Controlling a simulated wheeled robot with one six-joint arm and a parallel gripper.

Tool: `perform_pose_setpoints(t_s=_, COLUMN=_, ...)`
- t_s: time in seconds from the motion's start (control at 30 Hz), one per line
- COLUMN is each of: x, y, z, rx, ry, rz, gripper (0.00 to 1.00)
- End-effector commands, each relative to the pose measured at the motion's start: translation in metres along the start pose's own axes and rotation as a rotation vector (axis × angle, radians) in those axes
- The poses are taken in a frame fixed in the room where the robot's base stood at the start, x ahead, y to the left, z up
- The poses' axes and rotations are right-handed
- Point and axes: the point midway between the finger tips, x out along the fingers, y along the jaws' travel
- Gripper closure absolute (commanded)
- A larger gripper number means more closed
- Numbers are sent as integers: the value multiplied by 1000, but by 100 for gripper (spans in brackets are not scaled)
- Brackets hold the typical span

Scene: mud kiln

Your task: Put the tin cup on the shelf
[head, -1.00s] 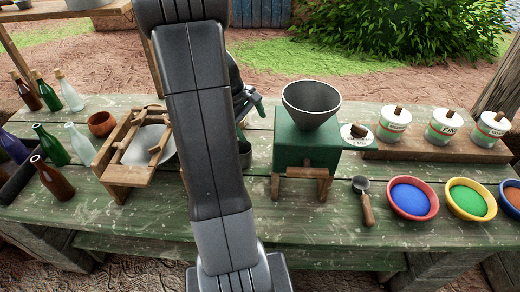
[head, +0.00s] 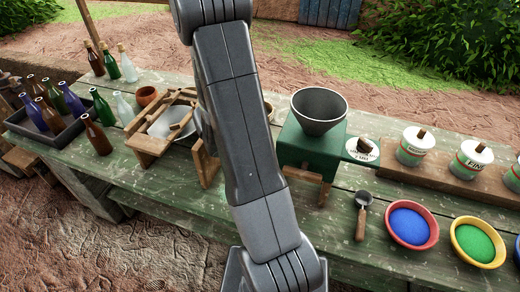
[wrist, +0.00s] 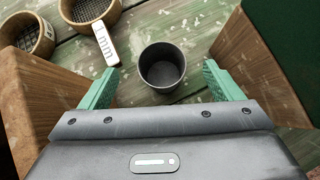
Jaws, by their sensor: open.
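The tin cup (wrist: 162,68) is a dark grey, empty cup standing upright on the green planked bench in the wrist view. My gripper (wrist: 160,76) is open, with one green finger to the left of the cup and one to the right. There are gaps between the fingers and the cup, and nothing is held. In the head view my arm covers the gripper and most of the bench around the cup. I cannot make out the shelf in the current frames.
In the wrist view, two round sieves (wrist: 90,10) lie at upper left, with wooden pieces close on both sides. In the head view, a green grinder (head: 305,150) stands right of my arm, a wooden frame (head: 150,145) left. Bottles (head: 95,133), coloured bowls (head: 434,232) and tins (head: 416,157) line the bench.

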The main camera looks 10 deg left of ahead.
Motion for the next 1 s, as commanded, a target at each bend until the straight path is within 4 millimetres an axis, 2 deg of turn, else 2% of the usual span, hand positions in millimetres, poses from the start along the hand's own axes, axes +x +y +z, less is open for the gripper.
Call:
perform_pose_setpoints(t_s=0.03, x=9, y=-2, z=-9, rx=-3, ry=3, rz=-4, gripper=14)
perform_pose_setpoints(t_s=0.2, x=25, y=-1, z=-25, rx=0, ry=2, rz=-3, gripper=14)
perform_pose_setpoints(t_s=0.47, x=41, y=0, z=-23, rx=4, ry=0, rz=-1, gripper=14)
perform_pose_setpoints(t_s=0.8, x=89, y=-1, z=-22, rx=5, ry=1, rz=-2, gripper=14)
perform_pose_setpoints(t_s=1.0, x=99, y=-1, z=-23, rx=5, ry=1, rz=0, gripper=14)
